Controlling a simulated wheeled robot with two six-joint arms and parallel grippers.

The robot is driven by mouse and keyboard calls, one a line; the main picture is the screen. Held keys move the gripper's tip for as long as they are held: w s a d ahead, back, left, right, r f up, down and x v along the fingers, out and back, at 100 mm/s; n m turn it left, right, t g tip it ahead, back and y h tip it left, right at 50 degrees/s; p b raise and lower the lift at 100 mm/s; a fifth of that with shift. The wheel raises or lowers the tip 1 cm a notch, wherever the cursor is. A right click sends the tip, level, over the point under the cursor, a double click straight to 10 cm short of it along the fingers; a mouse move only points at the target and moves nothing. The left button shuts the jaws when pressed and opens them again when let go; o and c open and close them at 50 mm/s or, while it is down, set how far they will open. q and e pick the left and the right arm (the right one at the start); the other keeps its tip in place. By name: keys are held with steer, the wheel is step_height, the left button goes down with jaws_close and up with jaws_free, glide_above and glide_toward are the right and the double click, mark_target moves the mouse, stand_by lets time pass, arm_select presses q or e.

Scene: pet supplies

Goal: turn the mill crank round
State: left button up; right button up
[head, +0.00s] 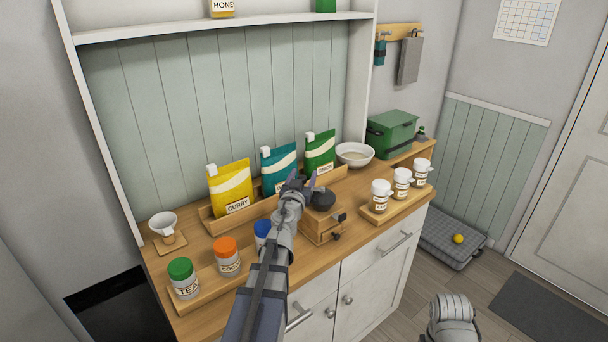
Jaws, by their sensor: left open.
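The mill (319,228) is a small wooden box with a dark round top (323,200), standing near the counter's front edge. Dark small parts show on its front right side. I cannot make out the crank clearly; my left gripper and arm cover the mill's left side and the space just above it. My left gripper (303,181) is open at the upper left of the mill's dark top, its fingers pointing away from me. I cannot tell whether it touches anything. Part of my right arm shows at the bottom right, its gripper out of view.
Behind stand yellow, teal and green pouches (230,188) in a wooden rack. Lidded jars (227,257) are at the front left, partly behind my arm. A white bowl (354,155) and green box (391,134) are behind.

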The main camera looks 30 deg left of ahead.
arm_select(q)
steer(key=v, duration=0.6)
steer(key=shift+s, duration=0.15)
